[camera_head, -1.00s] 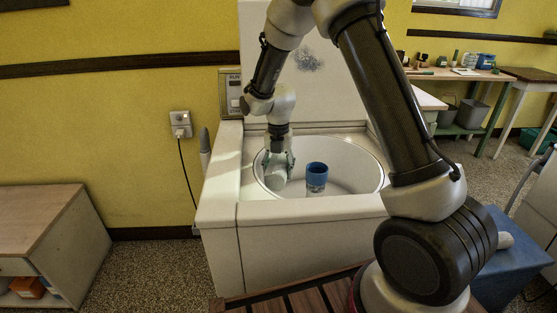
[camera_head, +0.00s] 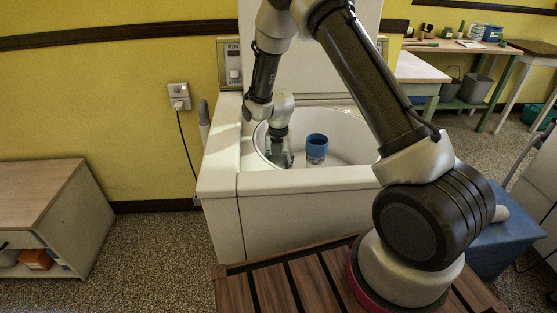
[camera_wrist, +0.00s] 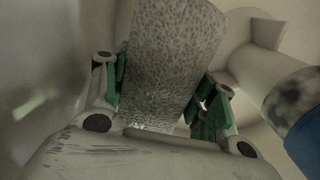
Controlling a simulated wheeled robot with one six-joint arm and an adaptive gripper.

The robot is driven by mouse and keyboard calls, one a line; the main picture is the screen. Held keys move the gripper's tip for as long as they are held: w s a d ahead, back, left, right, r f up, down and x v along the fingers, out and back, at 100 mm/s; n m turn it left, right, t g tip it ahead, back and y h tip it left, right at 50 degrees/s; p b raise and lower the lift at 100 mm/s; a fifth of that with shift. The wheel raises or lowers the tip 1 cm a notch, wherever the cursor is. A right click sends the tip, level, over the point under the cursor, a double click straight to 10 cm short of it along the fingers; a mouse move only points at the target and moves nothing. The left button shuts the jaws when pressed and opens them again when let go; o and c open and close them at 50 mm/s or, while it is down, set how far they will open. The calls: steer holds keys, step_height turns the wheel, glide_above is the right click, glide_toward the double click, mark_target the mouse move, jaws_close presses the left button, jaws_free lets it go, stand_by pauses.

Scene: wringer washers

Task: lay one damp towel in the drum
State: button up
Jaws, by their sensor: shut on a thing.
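The drum (camera_head: 347,160) is a round white well in the top of the washer. My gripper (camera_head: 281,157) is down inside its left part, beside a blue-topped upright piece (camera_head: 316,149) and apart from it. In the wrist view my gripper's green finger pads (camera_wrist: 160,95) are shut on a grey speckled cloth roll, which I take for the damp towel (camera_wrist: 172,50). The roll runs between the pads and away from the palm. In the head view the drum's front rim and the gripper hide the towel. I cannot tell whether it touches the drum floor.
The raised lid (camera_head: 320,70) stands behind the drum. The blue-topped piece (camera_wrist: 307,145) is close on the right in the wrist view. A wooden slatted surface (camera_head: 290,288) is in front of the washer, a low cabinet (camera_head: 60,220) at left, and a blue box (camera_head: 510,235) at right.

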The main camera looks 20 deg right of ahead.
steer(key=shift+f, duration=0.3)
steer(key=o, duration=1.7)
